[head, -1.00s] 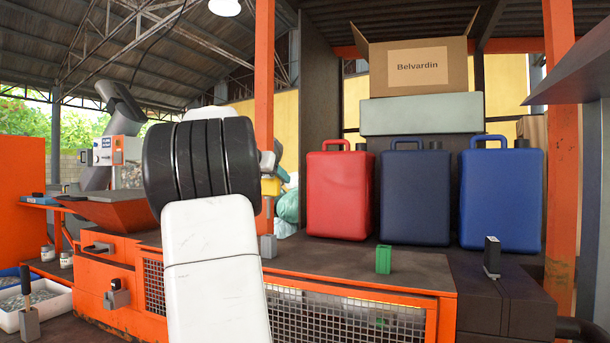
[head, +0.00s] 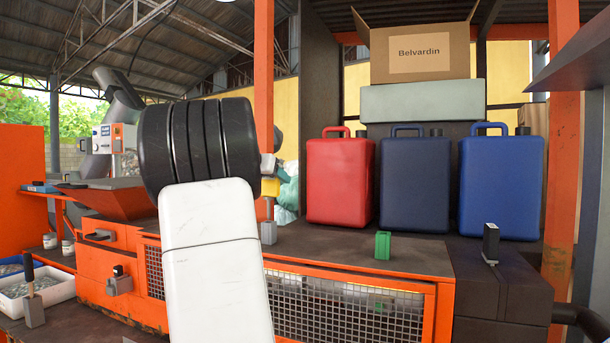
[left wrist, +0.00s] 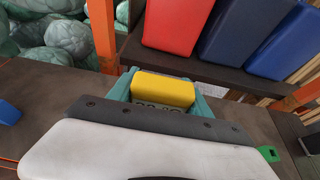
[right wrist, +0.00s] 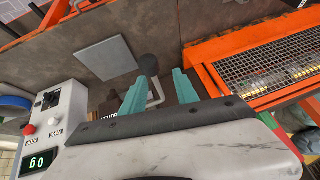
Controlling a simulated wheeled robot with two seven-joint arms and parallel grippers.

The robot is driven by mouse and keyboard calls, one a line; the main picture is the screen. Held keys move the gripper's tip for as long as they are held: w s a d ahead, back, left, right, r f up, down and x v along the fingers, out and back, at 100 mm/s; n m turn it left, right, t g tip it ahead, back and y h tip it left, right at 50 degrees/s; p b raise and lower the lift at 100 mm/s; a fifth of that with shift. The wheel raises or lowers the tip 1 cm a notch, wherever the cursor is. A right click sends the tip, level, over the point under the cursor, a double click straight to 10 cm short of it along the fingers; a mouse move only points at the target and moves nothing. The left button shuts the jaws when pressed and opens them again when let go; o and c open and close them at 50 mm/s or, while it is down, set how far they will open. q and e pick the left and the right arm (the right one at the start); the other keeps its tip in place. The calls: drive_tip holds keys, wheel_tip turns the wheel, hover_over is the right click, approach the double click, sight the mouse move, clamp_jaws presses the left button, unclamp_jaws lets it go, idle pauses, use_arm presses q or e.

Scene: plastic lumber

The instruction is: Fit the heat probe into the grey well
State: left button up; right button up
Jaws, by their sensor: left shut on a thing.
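The grey well (head: 268,233) is a small upright block on the bench in the head view. My left gripper (head: 270,172) is above it, mostly hidden behind my white and black arm. In the left wrist view the teal fingers grip the yellow body (left wrist: 163,90); the well is hidden there. My right gripper (right wrist: 164,80) is open and looks empty in the right wrist view.
A green block (head: 383,245) and a black-topped piece (head: 491,243) stand to the right. Red (head: 340,185), navy (head: 415,190) and blue (head: 500,190) canisters line the back. Another grey block (head: 34,311) holds a dark stick at left.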

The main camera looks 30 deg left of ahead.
sight(266, 194)
use_arm(q)
drive_tip(key=shift+f, duration=3)
drive_tip(key=o, duration=1.6)
drive_tip(key=shift+o, duration=0.2)
drive_tip(key=shift+s, duration=0.15)
drive_tip(key=v, duration=0.7)
drive_tip(key=shift+s+r, duration=0.2)
drive_tip(key=shift+s, duration=0.1)
